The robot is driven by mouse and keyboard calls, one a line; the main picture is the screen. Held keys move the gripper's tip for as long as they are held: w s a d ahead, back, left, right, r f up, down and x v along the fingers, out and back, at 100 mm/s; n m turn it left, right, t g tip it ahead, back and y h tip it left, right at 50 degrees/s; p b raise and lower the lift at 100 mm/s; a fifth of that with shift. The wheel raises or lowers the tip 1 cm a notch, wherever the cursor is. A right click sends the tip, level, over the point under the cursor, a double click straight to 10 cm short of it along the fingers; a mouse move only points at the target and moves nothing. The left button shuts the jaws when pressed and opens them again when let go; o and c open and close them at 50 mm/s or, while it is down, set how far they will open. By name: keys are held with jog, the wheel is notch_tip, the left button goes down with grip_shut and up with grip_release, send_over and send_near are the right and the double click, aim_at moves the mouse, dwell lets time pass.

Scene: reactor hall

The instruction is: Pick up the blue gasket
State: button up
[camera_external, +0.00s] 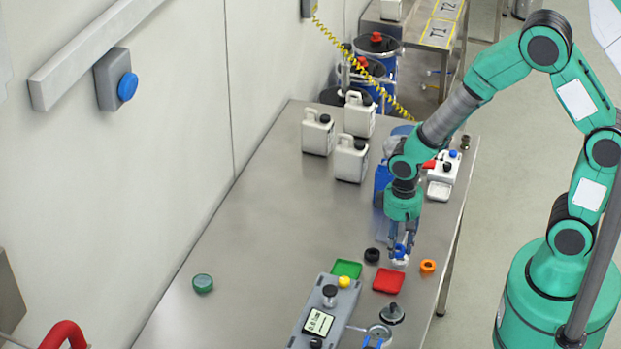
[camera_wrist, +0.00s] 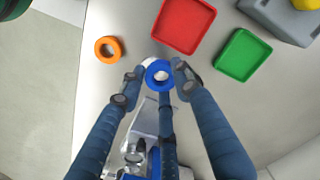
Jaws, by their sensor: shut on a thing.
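The blue gasket (camera_wrist: 158,75) is a small ring between my gripper's fingertips in the wrist view. In the external view the gasket (camera_external: 399,249) shows as a bit of blue at my fingertips, partly hidden by the fingers. My gripper (camera_wrist: 160,72) is shut on it, with fingers on both sides and one below in the picture. In the external view my gripper (camera_external: 399,255) points down at the steel table, close to its right edge. I cannot tell whether the gasket is clear of the table.
An orange ring (camera_external: 428,266) and a black ring (camera_external: 372,255) lie on either side of my gripper. A red tray (camera_external: 388,281) and a green tray (camera_external: 347,268) lie in front, beside a grey device (camera_external: 312,325). White jugs (camera_external: 351,160) stand farther back. The table's left part is mostly clear.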

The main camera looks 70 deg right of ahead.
jog(key=shift+s, duration=0.55)
